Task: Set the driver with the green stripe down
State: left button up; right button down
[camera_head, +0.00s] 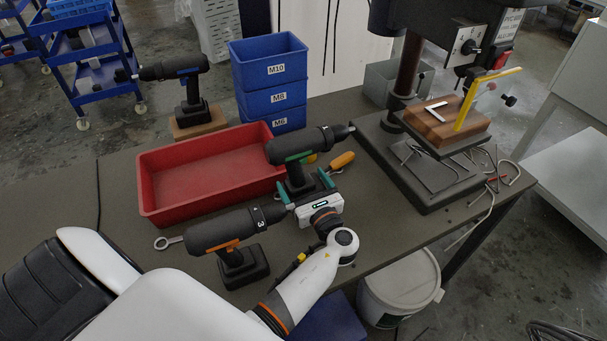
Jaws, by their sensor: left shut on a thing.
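The driver with the green stripe (297,147) is a black drill, upright, its nose pointing right toward the drill press. My left gripper (305,186) has teal fingers and is shut on its handle. The gripper body hides the foot of this driver, so I cannot tell whether it touches the table (118,225). A driver with an orange stripe (228,236) stands on the table in front and to the left. A driver with a blue stripe (178,72) stands on a small wooden block at the back left. My right gripper is not in view.
An empty red tray (152,203) lies just left of the held driver. Blue bins (270,72) are stacked behind it. A drill press (425,185) with a wooden block stands at the right. An orange-handled tool (342,160) is close by the gripper's right finger.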

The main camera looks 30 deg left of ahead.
pick_arm(q)
jog(key=shift+f+b, duration=0.3)
jog(key=shift+f, duration=1.55)
jog(key=o, duration=1.6)
jog(key=shift+f, duration=0.3)
jog(key=shift+c, duration=0.2)
jog(key=shift+s, duration=0.1)
jog(key=shift+r, duration=0.2)
